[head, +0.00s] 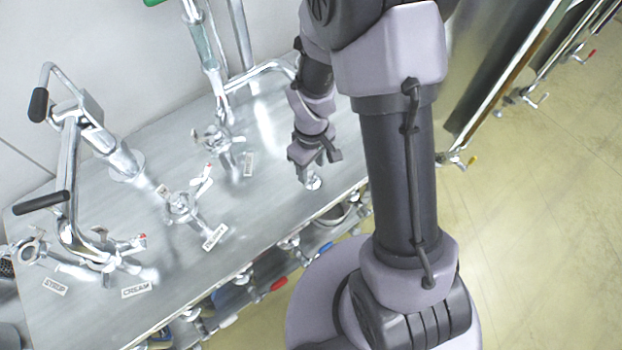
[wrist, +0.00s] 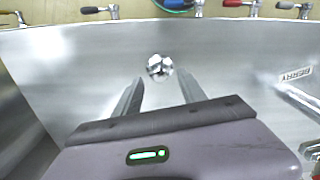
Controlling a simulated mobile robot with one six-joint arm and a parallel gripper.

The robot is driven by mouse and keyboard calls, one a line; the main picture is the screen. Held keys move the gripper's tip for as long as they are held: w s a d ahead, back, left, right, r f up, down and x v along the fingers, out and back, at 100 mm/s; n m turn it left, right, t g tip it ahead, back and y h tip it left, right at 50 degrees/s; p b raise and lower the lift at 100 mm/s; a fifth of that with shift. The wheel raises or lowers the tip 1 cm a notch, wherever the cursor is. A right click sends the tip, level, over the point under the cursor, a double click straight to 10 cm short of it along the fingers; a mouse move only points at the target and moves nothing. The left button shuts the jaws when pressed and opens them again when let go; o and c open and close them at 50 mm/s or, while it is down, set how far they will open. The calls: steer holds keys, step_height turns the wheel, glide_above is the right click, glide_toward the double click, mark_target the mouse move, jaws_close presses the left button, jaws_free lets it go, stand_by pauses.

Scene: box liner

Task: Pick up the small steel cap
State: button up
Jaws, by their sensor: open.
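The small steel cap (wrist: 160,67) is shiny and faceted. In the wrist view it lies on the steel counter, just beyond and between my fingertips. In the head view the cap (head: 313,182) sits near the counter's front right edge, just below my gripper (head: 318,165). My gripper (wrist: 160,85) is open and empty, with its two dark fingers spread apart and pointing toward the cap. The fingers do not touch it as far as I can see.
The steel counter (head: 130,215) holds several valves, pipes and labels. A BERRY label (wrist: 296,75) lies to the right in the wrist view. Several coloured-handled taps, one with a red handle (wrist: 232,3), line the counter's front edge. The counter around the cap is clear.

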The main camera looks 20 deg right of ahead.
mark_target(311, 174)
step_height(311, 174, down, 4)
steer(key=shift+r+b, duration=0.25)
steer(key=shift+b, duration=0.1)
steer(key=shift+r, duration=0.1)
steer(key=shift+c, duration=0.2)
jaws_close()
